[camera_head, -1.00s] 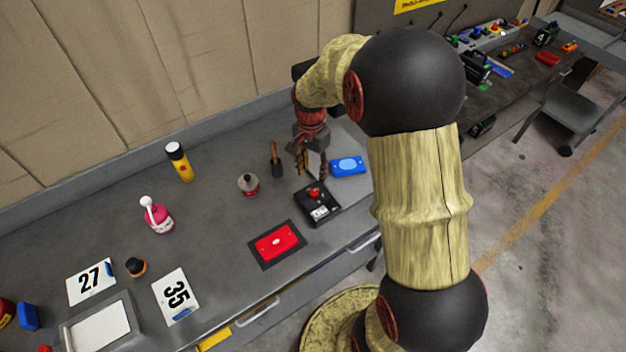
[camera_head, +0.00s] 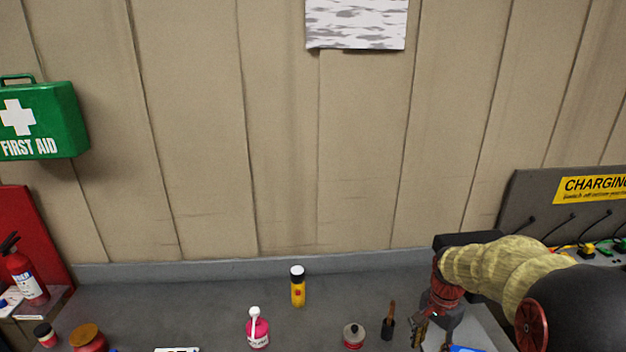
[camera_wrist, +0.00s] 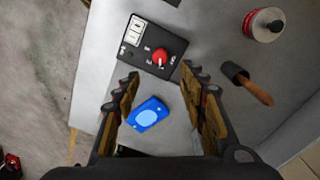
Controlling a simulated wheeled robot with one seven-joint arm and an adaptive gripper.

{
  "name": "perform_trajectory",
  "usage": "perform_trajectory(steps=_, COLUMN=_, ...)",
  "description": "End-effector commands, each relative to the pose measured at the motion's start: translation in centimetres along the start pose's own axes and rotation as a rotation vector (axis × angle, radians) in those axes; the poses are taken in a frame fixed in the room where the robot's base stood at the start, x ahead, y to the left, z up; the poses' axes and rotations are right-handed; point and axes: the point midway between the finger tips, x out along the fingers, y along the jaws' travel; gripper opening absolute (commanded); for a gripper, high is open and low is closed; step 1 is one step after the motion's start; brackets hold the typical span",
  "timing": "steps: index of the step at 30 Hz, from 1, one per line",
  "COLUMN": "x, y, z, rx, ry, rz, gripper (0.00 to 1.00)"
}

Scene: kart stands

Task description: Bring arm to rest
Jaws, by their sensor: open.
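My arm reaches in from the right of the head view, and my gripper (camera_head: 430,335) hangs over the bench at the lower right. In the wrist view my gripper (camera_wrist: 165,100) is open, its two fingers apart with nothing held between them. A blue case (camera_wrist: 148,114) lies on the bench below, seen in the gap between the fingers. A black switch box with a red knob (camera_wrist: 152,47) lies just beyond the fingertips. The blue case shows only in part at the bottom edge of the head view (camera_head: 466,349).
A wall (camera_head: 280,130) rises behind. A charging board (camera_head: 570,195) is at right, a fire extinguisher (camera_head: 25,272) at left.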

Motion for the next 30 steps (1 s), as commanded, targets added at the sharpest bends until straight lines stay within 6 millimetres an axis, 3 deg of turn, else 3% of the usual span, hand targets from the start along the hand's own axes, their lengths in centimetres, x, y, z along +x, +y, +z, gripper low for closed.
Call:
perform_trajectory(steps=3, x=1.1, y=1.5, z=1.7, rx=-0.135, ry=-0.033, rz=0.025, gripper=0.42)
perform_trajectory(steps=5, x=0.8, y=2.4, z=2.7, rx=-0.211, ry=-0.039, rz=0.026, gripper=0.42)
perform_trajectory(steps=14, x=-4.2, y=5.5, z=8.9, rx=-0.579, ry=0.030, rz=-0.026, gripper=0.42)
perform_trajectory(steps=21, x=-8.3, y=8.4, z=15.3, rx=-0.848, ry=0.176, rz=-0.100, gripper=0.42)
perform_trajectory(steps=27, x=-10.6, y=10.6, z=19.8, rx=-0.959, ry=0.325, rz=-0.182, gripper=0.42)
perform_trajectory(steps=30, x=-11.7, y=11.1, z=21.1, rx=-0.983, ry=0.389, rz=-0.224, gripper=0.42)
